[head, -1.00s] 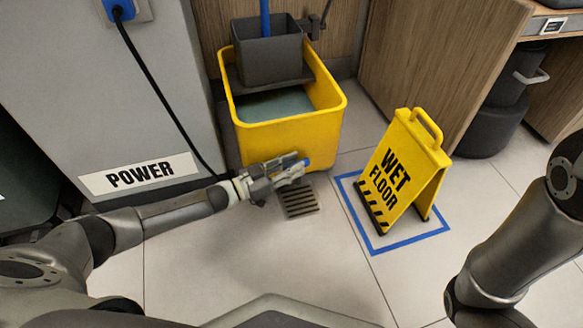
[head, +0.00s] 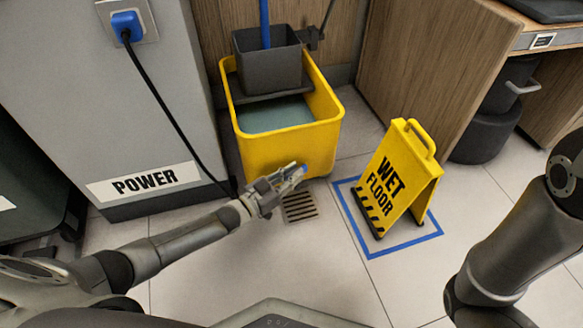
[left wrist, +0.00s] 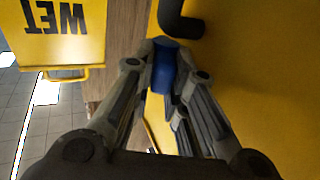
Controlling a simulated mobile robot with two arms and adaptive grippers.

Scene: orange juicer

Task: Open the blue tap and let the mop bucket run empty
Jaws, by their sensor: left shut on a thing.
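The yellow mop bucket (head: 285,146) stands against the wood panel with grey-green water (head: 275,115) in it. My left gripper (head: 298,172) is at the bucket's lower front, above the floor drain (head: 300,207). In the left wrist view, its fingers (left wrist: 166,62) are shut on the blue tap (left wrist: 162,72), close to the yellow bucket wall (left wrist: 260,60). A dark bent spout (left wrist: 181,20) shows beside the tap. In the head view only a bit of blue shows at the fingertips. No running water is visible. My right arm shows at the right edge; its gripper is out of view.
A yellow wet floor sign (head: 398,178) stands inside a blue tape square (head: 415,238) right of the drain. A grey cabinet with a POWER label (head: 145,181) and a plugged black cable (head: 165,105) is at left. A grey wringer (head: 267,58) with a blue handle sits on the bucket.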

